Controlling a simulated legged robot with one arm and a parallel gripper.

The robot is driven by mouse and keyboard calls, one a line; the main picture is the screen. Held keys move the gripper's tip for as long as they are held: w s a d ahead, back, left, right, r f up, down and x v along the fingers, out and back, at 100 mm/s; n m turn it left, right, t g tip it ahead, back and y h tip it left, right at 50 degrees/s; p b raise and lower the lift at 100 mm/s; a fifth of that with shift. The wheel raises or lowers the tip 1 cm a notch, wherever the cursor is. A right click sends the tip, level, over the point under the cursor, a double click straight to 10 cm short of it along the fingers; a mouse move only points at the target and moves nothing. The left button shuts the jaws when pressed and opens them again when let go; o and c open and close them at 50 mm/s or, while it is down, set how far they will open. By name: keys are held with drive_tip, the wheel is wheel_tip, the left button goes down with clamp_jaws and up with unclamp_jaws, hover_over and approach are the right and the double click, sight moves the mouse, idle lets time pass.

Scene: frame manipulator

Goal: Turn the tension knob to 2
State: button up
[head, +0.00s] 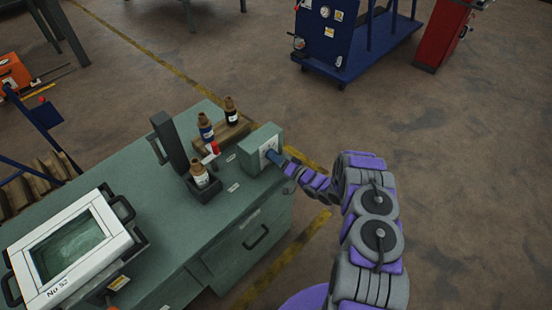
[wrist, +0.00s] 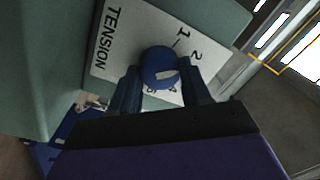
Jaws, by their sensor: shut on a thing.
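The tension knob (wrist: 160,66) is round and blue with a light mark on its face. It sits on a white dial plate (wrist: 112,62) printed TENSION, with the numbers 1 and 2 visible. Lower numbers are partly hidden by the knob and fingers. My gripper (wrist: 162,92) is shut on the knob, one dark blue finger on each side. In the head view the knob's grey-green box (head: 261,150) stands at the right end of the workbench, and my gripper (head: 275,157) reaches its front face from the right.
The green workbench (head: 195,225) holds several brown-capped bottles (head: 206,127), a dark upright post (head: 170,143) and a white-framed screen (head: 68,246). A blue cart (head: 350,50) and a red cabinet (head: 443,35) stand at the back right. The floor at right is clear.

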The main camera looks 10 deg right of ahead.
drive_tip(key=shift+d, duration=0.2)
drive_tip(key=o, duration=1)
drive_tip(key=shift+d, duration=0.1)
drive_tip(key=shift+o, duration=0.2)
drive_tip(key=p+v, duration=0.2)
drive_tip(key=v, duration=1.5)
drive_tip(key=shift+s+p, duration=0.2)
drive_tip(key=shift+p, duration=0.1)
drive_tip(key=shift+d+f, duration=0.1)
